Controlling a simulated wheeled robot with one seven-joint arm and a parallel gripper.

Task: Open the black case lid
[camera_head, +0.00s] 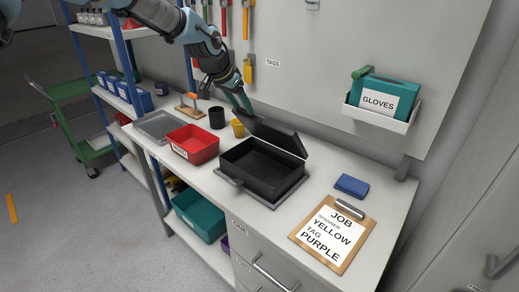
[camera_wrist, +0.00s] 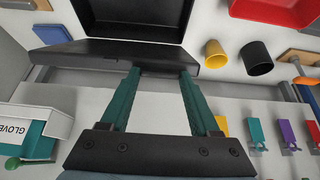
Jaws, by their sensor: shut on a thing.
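The black case (camera_head: 262,168) stands on the workbench with its dark interior showing. Its black lid (camera_head: 275,134) is raised and tilted up along the back side, towards the wall. My gripper (camera_head: 243,108) is at the lid's far left part, with its teal fingers touching it. In the wrist view, the lid (camera_wrist: 100,53) shows edge-on, with the open case (camera_wrist: 130,15) beyond it. My gripper's fingers (camera_wrist: 161,72) stand apart there, with their tips against the lid, shut on it. The exact contact is partly hidden.
A red bin (camera_head: 193,146), a grey tray (camera_head: 160,124), a black cup (camera_head: 217,117) and a yellow cup (camera_head: 238,128) stand left of the case. A clipboard (camera_head: 333,236) and a blue block (camera_head: 351,186) lie right. A gloves holder (camera_head: 380,112) juts from the wall.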

